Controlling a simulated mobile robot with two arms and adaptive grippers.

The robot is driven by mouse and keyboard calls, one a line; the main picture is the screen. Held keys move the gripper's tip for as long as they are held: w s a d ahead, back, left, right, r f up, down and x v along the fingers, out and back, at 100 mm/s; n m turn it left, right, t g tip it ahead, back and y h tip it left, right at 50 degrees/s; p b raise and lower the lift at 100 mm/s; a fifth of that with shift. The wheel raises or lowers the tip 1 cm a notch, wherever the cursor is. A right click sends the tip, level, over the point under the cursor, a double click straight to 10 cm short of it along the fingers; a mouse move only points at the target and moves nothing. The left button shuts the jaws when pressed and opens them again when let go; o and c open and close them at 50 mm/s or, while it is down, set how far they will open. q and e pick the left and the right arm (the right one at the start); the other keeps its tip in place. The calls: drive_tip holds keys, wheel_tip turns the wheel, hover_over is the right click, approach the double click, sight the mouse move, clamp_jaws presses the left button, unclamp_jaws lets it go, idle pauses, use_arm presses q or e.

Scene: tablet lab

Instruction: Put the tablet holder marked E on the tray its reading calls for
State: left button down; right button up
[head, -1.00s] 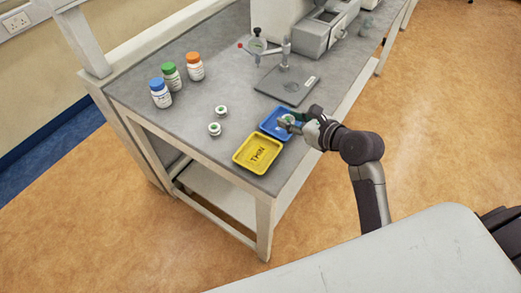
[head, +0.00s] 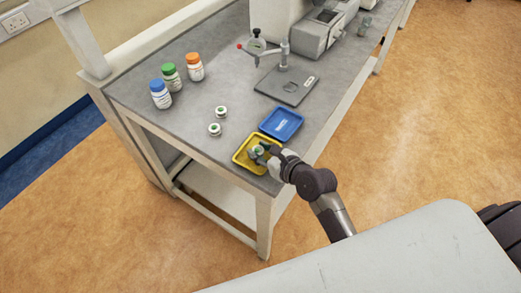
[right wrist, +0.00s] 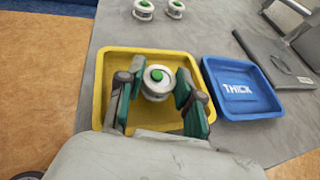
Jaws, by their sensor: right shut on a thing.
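My right gripper (head: 262,152) is shut on a small white-and-metal round tablet holder (right wrist: 157,82) with a green centre. It holds the holder over the yellow tray (head: 241,157); I cannot tell whether the holder touches the tray floor. No letter on it is readable. The yellow tray also shows in the right wrist view (right wrist: 182,62), its label now hidden. The blue tray (head: 271,122) is beside it, empty, and reads THICK in the right wrist view (right wrist: 270,103). My left gripper is not in view.
Two similar holders (head: 221,111) (head: 214,129) stand on the grey bench left of the trays. A dial gauge (head: 257,46) on a stand with a flat base (head: 300,92) is behind. Bottles with blue (head: 160,97), green (head: 172,80) and orange (head: 195,69) caps stand at the back left.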

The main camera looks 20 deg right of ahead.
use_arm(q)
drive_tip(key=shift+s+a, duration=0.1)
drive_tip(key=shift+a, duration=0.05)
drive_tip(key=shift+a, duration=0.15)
use_arm(e)
drive_tip(key=o, duration=1)
drive_tip(key=shift+f, duration=0.1)
drive_tip(key=shift+s+r, duration=0.1)
drive_tip(key=shift+r, duration=0.1)
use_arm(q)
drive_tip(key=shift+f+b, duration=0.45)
use_arm(e)
drive_tip(key=v, duration=1.1)
drive_tip(key=shift+s+d+r, duration=0.1)
drive_tip(key=shift+s+d, duration=0.05)
drive_tip(key=shift+s, duration=0.2)
